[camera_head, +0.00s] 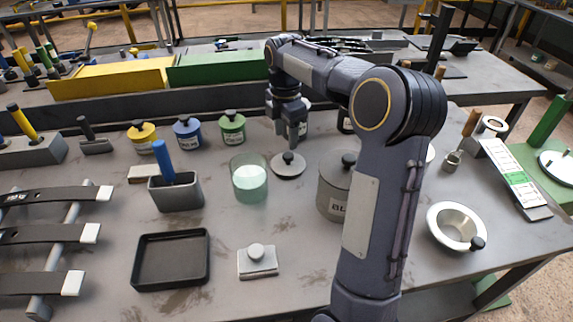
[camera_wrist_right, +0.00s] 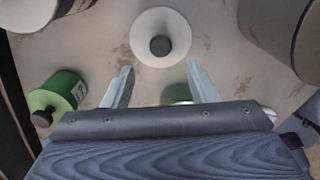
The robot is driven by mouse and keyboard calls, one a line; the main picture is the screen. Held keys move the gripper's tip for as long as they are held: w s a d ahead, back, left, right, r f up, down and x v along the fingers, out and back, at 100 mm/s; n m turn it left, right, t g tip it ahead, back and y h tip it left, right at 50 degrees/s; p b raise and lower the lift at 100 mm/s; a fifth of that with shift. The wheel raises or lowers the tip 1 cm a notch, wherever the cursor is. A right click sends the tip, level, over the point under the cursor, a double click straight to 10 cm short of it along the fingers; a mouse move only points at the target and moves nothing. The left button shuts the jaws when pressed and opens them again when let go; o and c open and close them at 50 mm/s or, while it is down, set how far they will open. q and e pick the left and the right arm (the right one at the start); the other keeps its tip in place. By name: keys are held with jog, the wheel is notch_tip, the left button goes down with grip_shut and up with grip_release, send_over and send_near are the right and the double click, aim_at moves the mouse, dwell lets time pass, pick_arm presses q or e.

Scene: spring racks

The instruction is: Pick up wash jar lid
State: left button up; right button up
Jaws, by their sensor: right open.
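The lid (camera_head: 288,166) is a pale grey disc with a dark round knob. It lies flat on the table between a glass jar of pale green liquid (camera_head: 249,180) and a grey canister (camera_head: 332,192). In the right wrist view the lid (camera_wrist_right: 160,30) is just beyond the fingertips, roughly centred between them. My right gripper (camera_head: 294,134) points down close to the lid, apart from it. Its two fingers (camera_wrist_right: 160,68) are spread with nothing held between them. My left gripper is not in view.
Yellow, blue and green pots (camera_head: 232,127) stand in a row behind the glass jar. A grey holder with a blue handle (camera_head: 176,190), a black tray (camera_head: 171,259) and a metal block with a knob (camera_head: 257,261) are nearer. A steel bowl (camera_head: 456,226) sits at right.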

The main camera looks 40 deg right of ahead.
aim_at(288, 155)
jog(key=f, duration=0.6)
jog(key=shift+s+d+f, duration=0.1)
jog(key=shift+d+f, duration=0.2)
jog(key=shift+d, duration=0.05)
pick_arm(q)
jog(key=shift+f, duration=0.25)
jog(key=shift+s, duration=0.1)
